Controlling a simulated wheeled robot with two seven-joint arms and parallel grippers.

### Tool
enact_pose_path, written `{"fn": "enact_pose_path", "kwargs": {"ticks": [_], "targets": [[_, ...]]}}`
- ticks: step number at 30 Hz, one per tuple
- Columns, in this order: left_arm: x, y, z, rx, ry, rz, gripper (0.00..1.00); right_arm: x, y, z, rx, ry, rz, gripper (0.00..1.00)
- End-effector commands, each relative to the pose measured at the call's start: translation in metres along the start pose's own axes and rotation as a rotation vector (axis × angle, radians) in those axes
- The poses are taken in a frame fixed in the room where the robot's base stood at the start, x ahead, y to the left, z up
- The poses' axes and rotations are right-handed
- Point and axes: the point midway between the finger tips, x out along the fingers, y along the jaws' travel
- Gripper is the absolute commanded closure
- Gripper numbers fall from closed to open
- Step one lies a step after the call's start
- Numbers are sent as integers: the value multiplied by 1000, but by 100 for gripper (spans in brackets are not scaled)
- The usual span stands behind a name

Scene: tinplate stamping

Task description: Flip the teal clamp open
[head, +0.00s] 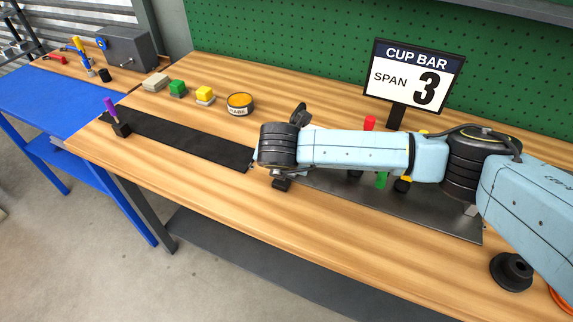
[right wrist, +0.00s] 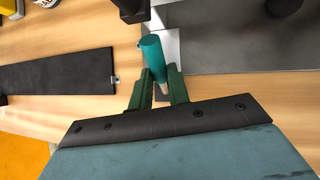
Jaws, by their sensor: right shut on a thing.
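The teal clamp shows in the right wrist view as a teal handle (right wrist: 153,54) with a pale lower end. It stands by a light metal plate, and its base is partly hidden. My right gripper (right wrist: 162,84) is shut on the handle, with a green finger on each side. In the head view my right arm reaches in from the right and hides the clamp and the fingertips. My left gripper is in neither view.
A black strip (head: 190,141) with a purple-handled clamp (head: 112,113) lies left of my wrist. A grey metal sheet (head: 440,215) lies under my arm. The CUP BAR sign (head: 414,75) stands behind. The front wood is mostly clear.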

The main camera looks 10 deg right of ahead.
Motion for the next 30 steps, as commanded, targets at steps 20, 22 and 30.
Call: {"fn": "enact_pose_path", "kwargs": {"ticks": [20,22,30], "targets": [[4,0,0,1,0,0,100,-1,0,-1,-5,-25,-2,64],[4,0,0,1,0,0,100,-1,0,-1,-5,-25,-2,60],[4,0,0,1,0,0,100,-3,0,-1,-5,-25,-2,60]]}}
